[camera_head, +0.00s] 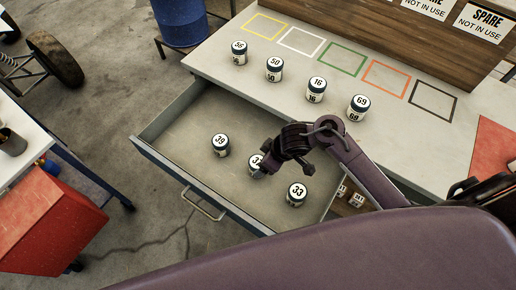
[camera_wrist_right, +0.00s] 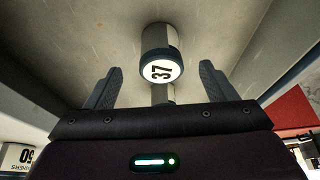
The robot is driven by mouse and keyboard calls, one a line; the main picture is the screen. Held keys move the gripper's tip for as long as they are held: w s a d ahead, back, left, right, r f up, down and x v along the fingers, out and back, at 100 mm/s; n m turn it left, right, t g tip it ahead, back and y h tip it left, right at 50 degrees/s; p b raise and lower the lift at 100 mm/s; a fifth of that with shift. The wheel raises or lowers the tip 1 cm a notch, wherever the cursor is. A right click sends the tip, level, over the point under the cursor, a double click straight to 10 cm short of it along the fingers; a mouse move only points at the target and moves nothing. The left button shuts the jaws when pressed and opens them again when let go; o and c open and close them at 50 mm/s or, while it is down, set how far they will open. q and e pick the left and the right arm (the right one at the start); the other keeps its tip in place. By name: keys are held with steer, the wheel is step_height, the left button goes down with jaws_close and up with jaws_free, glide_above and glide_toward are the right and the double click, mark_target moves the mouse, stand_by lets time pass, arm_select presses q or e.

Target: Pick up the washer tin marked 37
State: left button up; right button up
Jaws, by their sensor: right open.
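The washer tin marked 37 (camera_head: 254,160) stands in the open drawer (camera_head: 172,165), a small dark-and-white tin partly hidden behind my right gripper. In the right wrist view the tin (camera_wrist_right: 162,55) shows its white lid with 37, centred between and just beyond the fingertips. My right gripper (camera_head: 284,170) is over the drawer, right beside the tin. It also shows in the right wrist view (camera_wrist_right: 161,72), its two fingers spread with nothing held between them. My left gripper is not in view.
Tins marked 39 (camera_head: 220,145) and 33 (camera_head: 297,194) stand in the drawer either side of tin 37. Several more tins stand on the bench top (camera_head: 225,65), near coloured outlined squares. A blue barrel (camera_head: 180,20) and a red cabinet (camera_head: 50,225) stand around the bench.

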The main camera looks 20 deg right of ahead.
steer(key=shift+w+f+b, duration=0.2)
steer(key=shift+f+b, duration=0.1)
steer(key=shift+f, duration=0.25)
steer(key=shift+w+a+f+b, duration=0.1)
steer(key=shift+a+f+b, duration=0.35)
steer(key=shift+f, duration=0.6)
steer(key=x, duration=0.3)
steer(key=shift+w+r, duration=0.15)
steer(key=shift+w, duration=0.1)
steer(key=shift+x, duration=0.8)
steer(key=c, duration=1.1)
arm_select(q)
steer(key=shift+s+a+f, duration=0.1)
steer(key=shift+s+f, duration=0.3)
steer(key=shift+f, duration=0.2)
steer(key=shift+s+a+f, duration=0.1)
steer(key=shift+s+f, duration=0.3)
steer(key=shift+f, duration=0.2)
